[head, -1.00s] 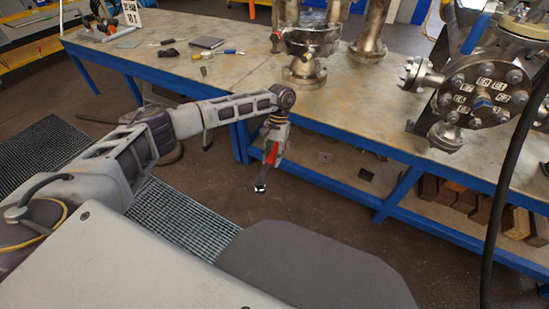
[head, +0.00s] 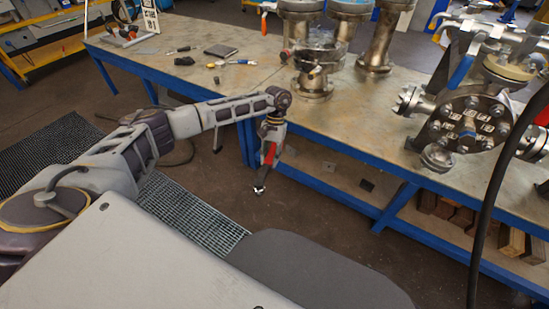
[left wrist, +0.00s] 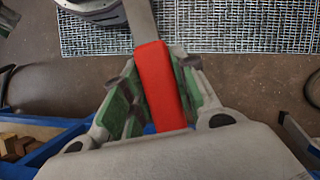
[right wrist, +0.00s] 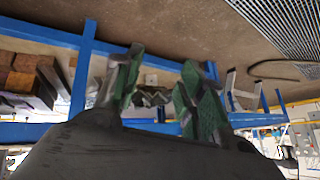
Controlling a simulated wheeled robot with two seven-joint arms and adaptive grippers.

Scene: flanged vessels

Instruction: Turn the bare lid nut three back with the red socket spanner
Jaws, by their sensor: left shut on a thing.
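My left gripper (head: 272,132) is shut on the red handle of the socket spanner (head: 268,154). The spanner hangs down over the floor in front of the bench, its metal end lowest. In the left wrist view the red handle (left wrist: 160,85) lies between green-padded fingers, its grey shaft running up out of the picture. The flanged vessel (head: 468,125) with a round bolted lid and small printed tags stands on the bench at right, well apart from the spanner. I cannot tell which lid nut is bare. My right gripper (right wrist: 157,85) is open and empty in the right wrist view.
The blue-framed bench (head: 225,85) crosses the view, with steel flanged pipes (head: 378,45) at its back and small tools (head: 238,62) at left. A black cable (head: 494,185) hangs at right. Blocks (head: 450,210) lie on the shelf below. The floor before the bench is clear.

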